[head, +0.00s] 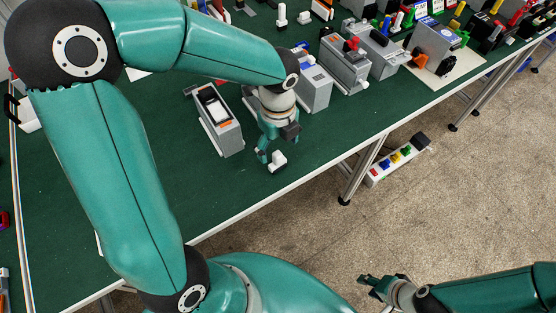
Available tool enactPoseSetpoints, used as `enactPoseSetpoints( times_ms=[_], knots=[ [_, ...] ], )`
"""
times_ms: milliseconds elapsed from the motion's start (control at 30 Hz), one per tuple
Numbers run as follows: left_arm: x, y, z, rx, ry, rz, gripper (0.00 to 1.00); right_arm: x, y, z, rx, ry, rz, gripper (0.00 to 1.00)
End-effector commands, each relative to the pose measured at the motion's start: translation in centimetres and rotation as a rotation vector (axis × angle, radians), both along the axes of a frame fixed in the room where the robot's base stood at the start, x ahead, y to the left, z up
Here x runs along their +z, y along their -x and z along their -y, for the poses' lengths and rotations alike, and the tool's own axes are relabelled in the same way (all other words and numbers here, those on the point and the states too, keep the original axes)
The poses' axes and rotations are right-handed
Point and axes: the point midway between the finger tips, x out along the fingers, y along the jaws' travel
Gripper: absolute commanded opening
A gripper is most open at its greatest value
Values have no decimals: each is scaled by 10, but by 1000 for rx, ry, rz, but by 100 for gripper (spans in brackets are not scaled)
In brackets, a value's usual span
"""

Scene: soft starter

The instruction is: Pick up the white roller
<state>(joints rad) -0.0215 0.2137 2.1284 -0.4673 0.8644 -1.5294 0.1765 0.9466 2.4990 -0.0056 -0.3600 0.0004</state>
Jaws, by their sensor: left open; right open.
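A small white piece, which looks like the white roller (278,160), lies on the green table near its front edge. My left gripper (270,158) points down over it with its teal fingers open. One finger is to the left of the white piece, and the other is partly hidden by the gripper body. I cannot tell whether the fingers touch it. My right gripper (374,285) is open and empty, away from the table over the floor at the lower right.
A grey box with a white top and orange mark (218,120) stands left of my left gripper. Another grey box (313,88) stands behind it to the right. More devices crowd the back of the green table (70,195). A power strip (397,160) shows below the table edge.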

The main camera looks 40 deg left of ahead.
Motion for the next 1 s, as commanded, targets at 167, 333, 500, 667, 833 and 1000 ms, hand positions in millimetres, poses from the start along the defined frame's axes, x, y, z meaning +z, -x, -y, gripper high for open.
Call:
enactPoseSetpoints(
  times_ms=[167,333,500,667,833,1000],
  knots=[
    [-22,1,-1,2,-1,-2,81,-1,0,0,0,0,0,41],
    [-30,1,-1,3,0,-2,81,0,0,0,0,0,0,41],
    [-53,2,-1,2,0,-6,81,4,0,0,0,0,0,41],
    [-73,1,-1,3,0,-2,81,2,0,0,0,0,0,41],
    [-78,1,-1,3,1,0,81,2,0,0,0,0,0,41],
    [-77,1,-1,3,0,1,75,2,0,0,0,0,0,41]
  ],
)
